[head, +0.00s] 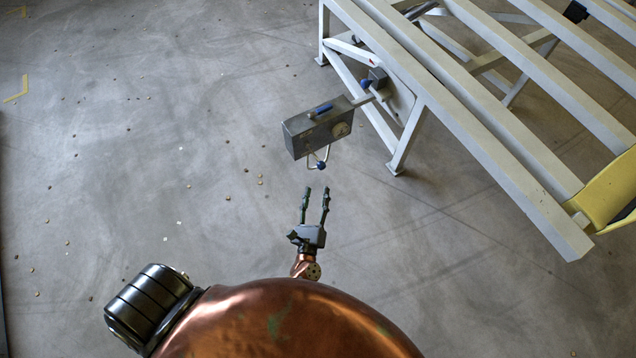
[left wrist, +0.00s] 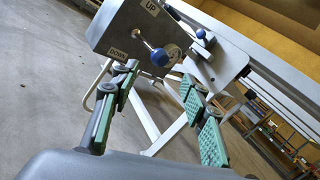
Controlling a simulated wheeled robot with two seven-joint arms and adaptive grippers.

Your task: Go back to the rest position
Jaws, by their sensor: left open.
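My left gripper (head: 315,192) is open and empty, with its two fingers apart and pointing at the grey control box. In the left wrist view its green-padded fingers (left wrist: 160,105) stand on both sides of the picture with nothing between them. The control box (head: 303,136) is fixed on an arm at the side of the frame and has a blue-knobbed lever (head: 320,166) below it. In the left wrist view the box (left wrist: 125,30) shows UP and DOWN labels, and the blue knob (left wrist: 160,57) is beyond the fingertips. My right gripper is not in view.
The large pale tilting frame (head: 450,110) with slanting beams and legs fills the upper right. A yellow part (head: 608,192) is at its right end. The concrete floor (head: 130,150) on the left is open, with small scattered bits.

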